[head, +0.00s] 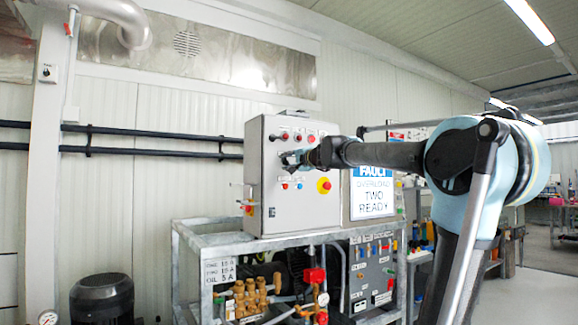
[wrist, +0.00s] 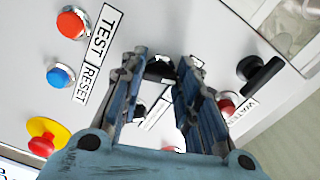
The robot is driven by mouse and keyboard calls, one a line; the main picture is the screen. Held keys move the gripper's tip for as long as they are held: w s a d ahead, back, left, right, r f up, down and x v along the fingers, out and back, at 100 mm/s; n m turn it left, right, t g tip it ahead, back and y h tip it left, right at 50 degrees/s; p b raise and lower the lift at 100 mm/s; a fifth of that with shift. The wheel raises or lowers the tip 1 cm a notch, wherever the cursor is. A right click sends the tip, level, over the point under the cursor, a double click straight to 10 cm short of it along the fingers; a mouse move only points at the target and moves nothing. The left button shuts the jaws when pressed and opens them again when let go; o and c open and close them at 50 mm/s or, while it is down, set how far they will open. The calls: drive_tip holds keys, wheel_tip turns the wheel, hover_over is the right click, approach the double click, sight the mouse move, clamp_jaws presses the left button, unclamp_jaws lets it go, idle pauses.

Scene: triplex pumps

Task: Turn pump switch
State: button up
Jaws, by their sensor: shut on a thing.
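The grey control box (head: 300,212) stands on a metal frame, and its front panel fills most of the wrist view. My gripper (head: 293,159) reaches the panel from the right. In the wrist view its two fingers (wrist: 162,70) are around a black switch knob (wrist: 159,67) and shut on it. The fingers partly cover the knob and the label below it. A second black switch (wrist: 259,75) with a lever handle sits to the right, near a label reading "WATER". In the head view my gripper hides the held knob.
A red TEST button (wrist: 72,22), a blue RESET button (wrist: 60,74) and a red-and-yellow emergency stop (wrist: 42,138) lie left of the fingers. A red lamp or button (wrist: 228,105) is close by the right finger. A sign (head: 372,192) stands right of the box, behind my arm.

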drive_tip(key=m, duration=0.6)
drive_tip(key=shift+d+f+m, duration=0.1)
drive_tip(key=shift+m, duration=0.2)
drive_tip(key=m, duration=0.5)
drive_tip(key=shift+m, duration=0.4)
drive_tip(key=o, duration=1.1)
drive_tip(key=shift+w, duration=0.1)
drive_tip(key=shift+c, duration=0.2)
drive_tip(key=v, duration=1.2)
drive_tip(key=shift+w, duration=0.1)
